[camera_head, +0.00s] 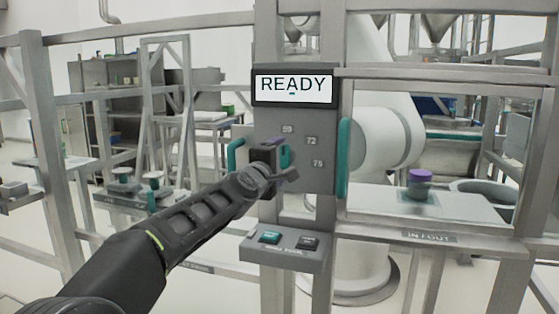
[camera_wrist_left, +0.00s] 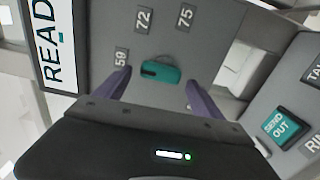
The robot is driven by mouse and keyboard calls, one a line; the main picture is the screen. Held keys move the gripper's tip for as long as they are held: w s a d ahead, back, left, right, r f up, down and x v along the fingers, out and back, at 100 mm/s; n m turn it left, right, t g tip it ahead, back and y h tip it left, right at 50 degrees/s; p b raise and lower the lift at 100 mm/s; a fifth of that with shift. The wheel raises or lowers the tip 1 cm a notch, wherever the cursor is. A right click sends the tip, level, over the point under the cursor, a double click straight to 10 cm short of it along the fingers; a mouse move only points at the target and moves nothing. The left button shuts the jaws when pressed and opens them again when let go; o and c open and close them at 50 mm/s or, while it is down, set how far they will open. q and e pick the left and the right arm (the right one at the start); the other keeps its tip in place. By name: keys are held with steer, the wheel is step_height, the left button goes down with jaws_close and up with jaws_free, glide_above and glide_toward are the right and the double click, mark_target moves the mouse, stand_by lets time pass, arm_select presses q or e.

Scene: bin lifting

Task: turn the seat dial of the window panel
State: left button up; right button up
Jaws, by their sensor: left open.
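The grey window panel (camera_head: 322,178) stands upright under a READY display (camera_head: 294,86). Its teal seat dial shows in the left wrist view (camera_wrist_left: 160,72), near the printed marks 59, 72 and 75; in the head view the dial (camera_head: 285,157) is partly hidden by my gripper. My left gripper (camera_head: 279,163) is at the panel, and its purple fingers (camera_wrist_left: 160,88) are open. In the left wrist view one finger is on each side of the dial, with visible space between; I cannot tell how deep they reach. My right gripper is not in view.
A button box (camera_head: 288,248) juts out below the panel, with a teal SEND OUT button (camera_wrist_left: 282,127). A teal handle (camera_head: 344,158) is right of the dial. A purple-capped jar (camera_head: 419,185) stands behind the window frame. Metal rails surround the panel.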

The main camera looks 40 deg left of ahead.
arm_select(q)
steer(key=v, duration=0.6)
steer(key=shift+s, duration=0.25)
steer(key=shift+d, duration=0.15)
